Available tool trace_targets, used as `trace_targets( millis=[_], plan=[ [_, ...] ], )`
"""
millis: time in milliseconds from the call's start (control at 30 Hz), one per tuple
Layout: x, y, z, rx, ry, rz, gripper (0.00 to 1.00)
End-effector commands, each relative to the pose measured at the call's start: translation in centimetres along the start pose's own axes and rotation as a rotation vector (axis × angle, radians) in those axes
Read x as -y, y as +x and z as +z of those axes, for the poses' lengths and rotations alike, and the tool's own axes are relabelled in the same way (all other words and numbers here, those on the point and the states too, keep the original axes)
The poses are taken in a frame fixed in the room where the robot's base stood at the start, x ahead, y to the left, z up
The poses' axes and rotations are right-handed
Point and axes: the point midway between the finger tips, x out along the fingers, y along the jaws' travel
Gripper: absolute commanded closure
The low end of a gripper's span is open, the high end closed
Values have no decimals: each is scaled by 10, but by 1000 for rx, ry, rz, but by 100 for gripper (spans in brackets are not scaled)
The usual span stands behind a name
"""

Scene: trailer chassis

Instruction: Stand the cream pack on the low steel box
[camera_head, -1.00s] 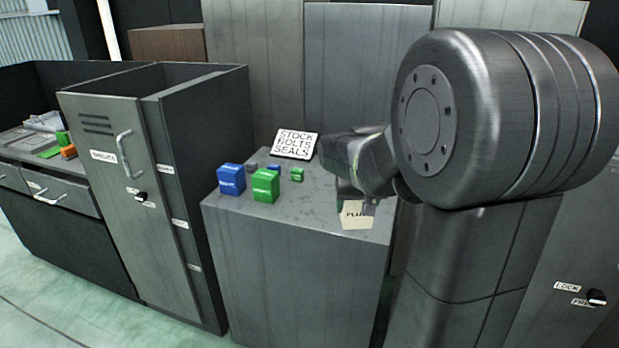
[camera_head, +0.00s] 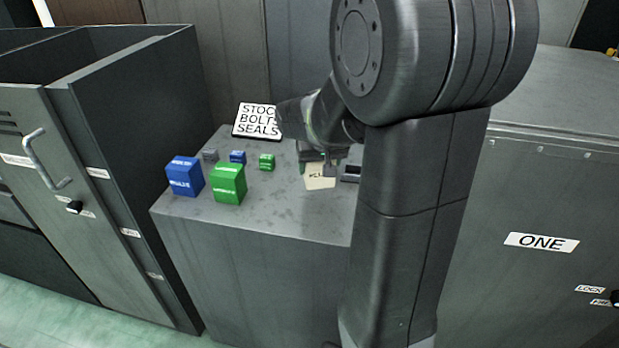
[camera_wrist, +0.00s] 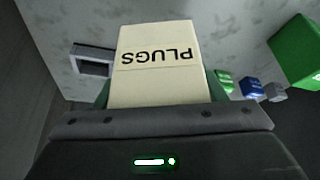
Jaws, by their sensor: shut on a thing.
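The cream pack (camera_head: 320,177), marked PLUGS, is between the fingers of my gripper (camera_head: 322,158), which is shut on it. In the wrist view the pack (camera_wrist: 154,62) stands out from my gripper (camera_wrist: 155,105), its lettering upside down. It is over the right part of a grey steel top (camera_head: 270,220); I cannot tell whether it touches. A small grey steel piece with a dark opening (camera_head: 350,173) is just right of the pack; it also shows in the wrist view (camera_wrist: 92,62). I cannot tell which steel body is the low box.
Blue (camera_head: 185,177) and green (camera_head: 228,184) packs stand left on the top, with several smaller packs behind. A STOCK BOLTS SEALS sign (camera_head: 257,120) stands at the back. A large steel box marked ONE (camera_head: 540,190) is at right. The top's front middle is clear.

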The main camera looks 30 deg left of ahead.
Motion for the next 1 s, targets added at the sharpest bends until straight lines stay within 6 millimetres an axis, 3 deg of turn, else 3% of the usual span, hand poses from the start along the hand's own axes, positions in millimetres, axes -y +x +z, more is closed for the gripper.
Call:
trace_targets(
  millis=[433,800,833,933,1000],
  plan=[
    [0,47,21,1,1,0,66],
    [0,51,22,-3,1,-1,66],
    [0,52,23,-2,1,-1,35],
    [0,50,22,-2,1,-1,15],
    [0,50,22,-2,1,-1,15]
  ],
)
